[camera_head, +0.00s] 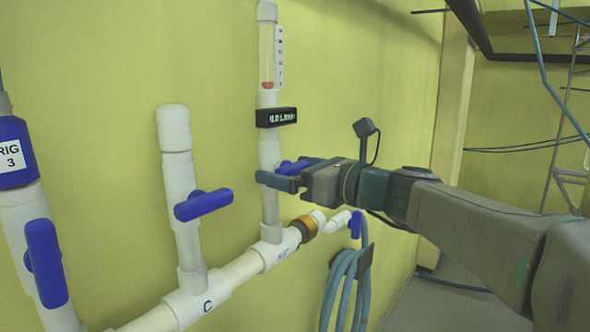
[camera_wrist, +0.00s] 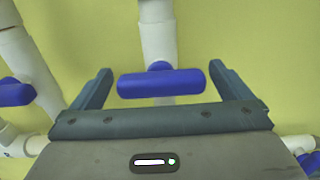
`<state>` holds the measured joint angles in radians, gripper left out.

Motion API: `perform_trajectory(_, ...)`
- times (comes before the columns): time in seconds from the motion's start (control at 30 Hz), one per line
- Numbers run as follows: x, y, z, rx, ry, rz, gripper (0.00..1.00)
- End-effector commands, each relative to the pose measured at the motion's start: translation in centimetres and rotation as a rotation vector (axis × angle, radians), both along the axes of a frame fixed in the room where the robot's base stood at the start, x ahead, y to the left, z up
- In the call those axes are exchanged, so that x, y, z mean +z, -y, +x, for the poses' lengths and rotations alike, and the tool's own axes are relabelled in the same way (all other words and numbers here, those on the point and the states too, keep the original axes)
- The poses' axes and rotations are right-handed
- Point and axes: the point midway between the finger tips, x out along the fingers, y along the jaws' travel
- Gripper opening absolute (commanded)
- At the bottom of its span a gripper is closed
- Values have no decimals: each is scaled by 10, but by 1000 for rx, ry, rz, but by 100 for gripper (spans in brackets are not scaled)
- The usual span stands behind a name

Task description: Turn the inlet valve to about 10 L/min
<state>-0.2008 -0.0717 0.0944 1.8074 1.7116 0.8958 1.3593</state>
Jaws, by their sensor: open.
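The inlet valve has a blue handle (camera_head: 293,166) on the white vertical pipe below the flow meter. In the wrist view the blue handle (camera_wrist: 161,83) lies crosswise over its pipe, between my two fingers and apart from both. My gripper (camera_head: 281,172) is open at the valve, and part of the handle is hidden behind it in the head view. In the wrist view my gripper (camera_wrist: 161,85) has one finger on each side of the handle. The flow meter (camera_head: 268,57) is a clear tube with a red float low in it. A black display (camera_head: 276,117) below it has text too small to read.
A second blue handle (camera_head: 203,204) sits on the pipe marked C to the left. A third blue handle (camera_head: 46,262) is at far left, below the RIG 3 label (camera_head: 12,155). A coiled blue hose (camera_head: 347,285) hangs below my arm on the yellow wall.

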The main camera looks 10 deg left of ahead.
Motion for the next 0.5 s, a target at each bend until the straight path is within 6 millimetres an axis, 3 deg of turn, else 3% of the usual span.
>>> perform_trajectory(0.03, 0, 0, 0, 0, 0, 0, 95)
perform_trajectory(0.2, 0, 0, 0, 0, 0, 0, 54)
perform_trajectory(0.5, -1, 0, 0, 1, 21, -9, 54)
